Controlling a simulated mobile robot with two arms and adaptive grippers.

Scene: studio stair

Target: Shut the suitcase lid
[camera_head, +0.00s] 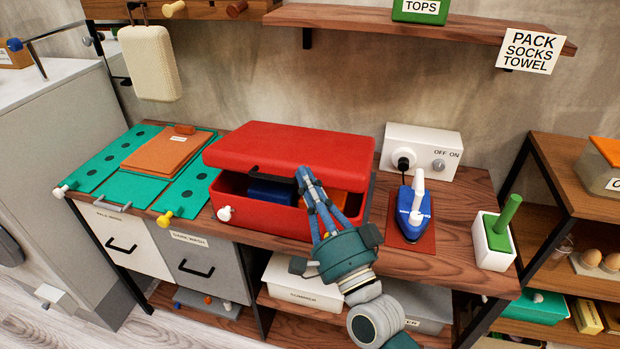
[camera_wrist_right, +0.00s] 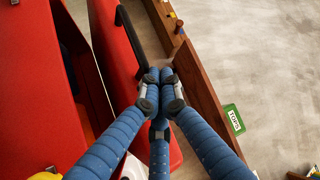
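The red suitcase stands on the wooden worktop. Its lid (camera_head: 300,147) is partly lowered, leaving a gap at the front above the red base (camera_head: 262,212). A dark blue item (camera_head: 272,191) and an orange item (camera_head: 338,202) show inside. My right gripper (camera_head: 303,174) is at the lid's front edge, beside the black handle (camera_head: 269,173). In the right wrist view its blue fingers (camera_wrist_right: 160,78) are together at the tips, with nothing seen between them, close to the lid (camera_wrist_right: 115,60). Whether they touch it I cannot tell. My left gripper is not in view.
An orange folded item (camera_head: 168,152) lies on a green board (camera_head: 103,165) left of the suitcase. A blue iron (camera_head: 412,207) and a white switch box (camera_head: 425,150) stand to the right. A wooden shelf (camera_head: 420,28) hangs above.

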